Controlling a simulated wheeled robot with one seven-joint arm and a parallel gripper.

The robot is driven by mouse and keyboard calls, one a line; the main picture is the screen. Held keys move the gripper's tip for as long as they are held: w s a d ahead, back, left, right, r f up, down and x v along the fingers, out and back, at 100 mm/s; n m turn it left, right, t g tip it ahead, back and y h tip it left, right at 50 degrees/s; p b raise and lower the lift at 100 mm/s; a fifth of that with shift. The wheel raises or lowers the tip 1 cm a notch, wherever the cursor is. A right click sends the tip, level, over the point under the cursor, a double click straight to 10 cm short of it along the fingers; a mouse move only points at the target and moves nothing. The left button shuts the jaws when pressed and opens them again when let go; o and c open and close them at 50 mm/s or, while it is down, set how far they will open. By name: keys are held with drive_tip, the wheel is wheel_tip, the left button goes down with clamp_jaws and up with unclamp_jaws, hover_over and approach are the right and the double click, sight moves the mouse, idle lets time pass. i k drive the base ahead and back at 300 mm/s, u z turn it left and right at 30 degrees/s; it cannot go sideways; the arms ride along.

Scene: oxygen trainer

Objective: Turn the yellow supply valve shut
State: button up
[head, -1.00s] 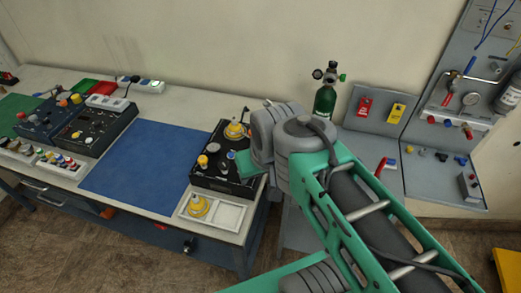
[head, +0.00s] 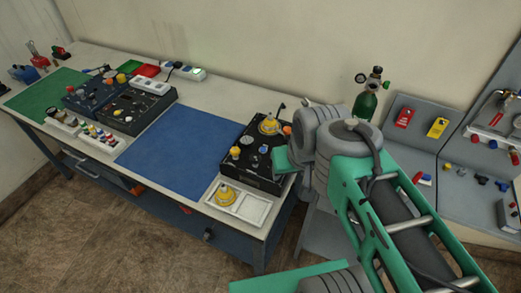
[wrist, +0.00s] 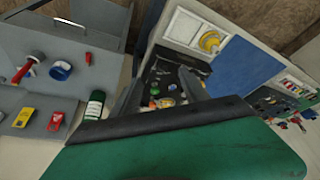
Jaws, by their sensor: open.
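The black trainer box (head: 250,178) stands on the bench, right of the blue mat. It carries a small yellow knob (head: 235,152) at its left and a larger yellow part (head: 269,125) at its back. I cannot tell for sure which is the supply valve. The box also shows in the wrist view (wrist: 150,78), with its knobs small and partly covered. My gripper (head: 283,162) is at the box's right edge, mostly hidden behind my arm and apart from the small yellow knob. In the wrist view a grey finger reaches across the box. The jaws are open, with nothing seen between them.
A white tray (head: 254,211) with a yellow part (head: 227,194) sits in front of the box. A green cylinder (head: 365,105) stands behind my arm. A grey panel (head: 440,155) with red and yellow tags is at the right. The blue mat (head: 178,152) is clear.

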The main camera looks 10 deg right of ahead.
sight(236, 151)
drive_tip(key=u, duration=0.55)
drive_tip(key=k, duration=1.3)
drive_tip(key=z, duration=0.35)
drive_tip(key=i, duration=1.65)
drive_tip(key=u, duration=0.85)
